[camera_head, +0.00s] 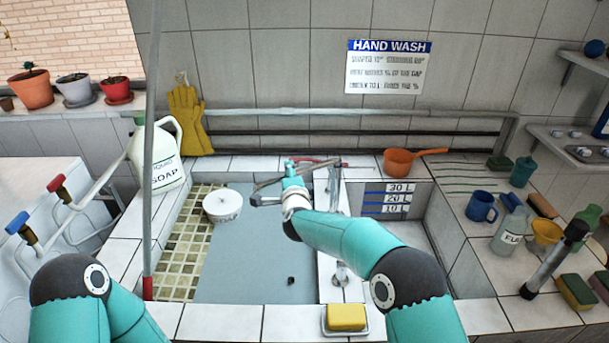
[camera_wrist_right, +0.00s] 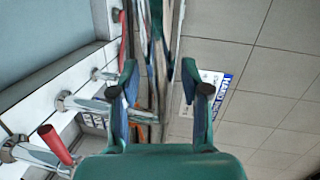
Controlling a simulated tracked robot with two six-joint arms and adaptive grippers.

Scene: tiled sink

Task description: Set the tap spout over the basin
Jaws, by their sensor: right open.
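The metal tap (camera_head: 335,190) stands on the tiled divider between two basins, beside a red lever.
The right basin (camera_head: 420,235) has a level scale (camera_head: 386,199). A white round object (camera_head: 222,205) is in the left basin. A soap jug (camera_head: 157,155) stands at the left, an orange ladle (camera_head: 398,162) behind, and a yellow sponge (camera_head: 346,317) on the front edge. The right counter is crowded.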

